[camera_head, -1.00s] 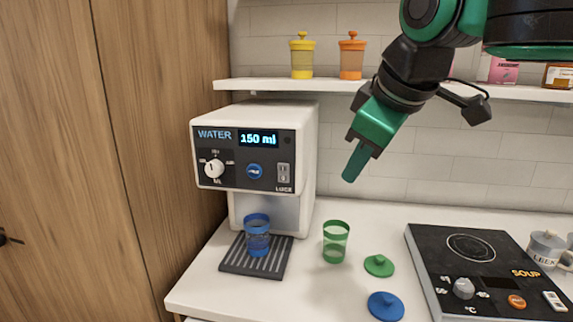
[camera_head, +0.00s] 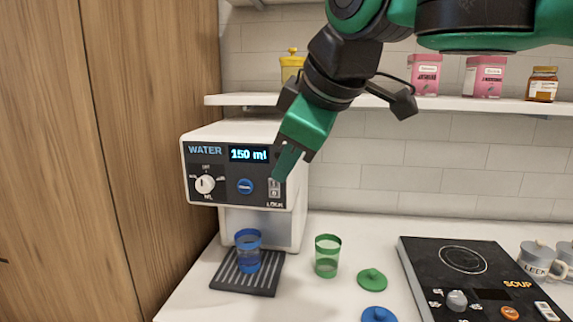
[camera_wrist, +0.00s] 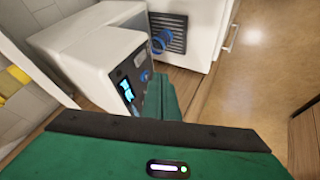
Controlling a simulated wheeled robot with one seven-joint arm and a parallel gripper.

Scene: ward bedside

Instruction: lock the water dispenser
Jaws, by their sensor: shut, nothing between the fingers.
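The white water dispenser (camera_head: 262,224) stands at the left of the counter, its display reading 150 ml. Its front panel has a dial (camera_head: 205,184), a round blue button (camera_head: 245,186) and a small switch marked LOCK (camera_head: 273,188) at the right. My gripper (camera_head: 282,172) is shut and empty, its fingertips in front of the panel just by the top of the lock switch. I cannot tell whether they touch it. The wrist view shows the dispenser (camera_wrist: 85,55) beside my green fingers (camera_wrist: 160,98); the lock switch is not clear there.
A blue cup (camera_head: 248,252) stands on the drip tray (camera_head: 228,281). A green cup (camera_head: 327,257), a green lid (camera_head: 372,279) and a blue lid (camera_head: 379,314) are to the right. A black hob (camera_head: 425,265) lies further right, with mugs beyond. A shelf (camera_head: 375,103) with jars and boxes is above.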

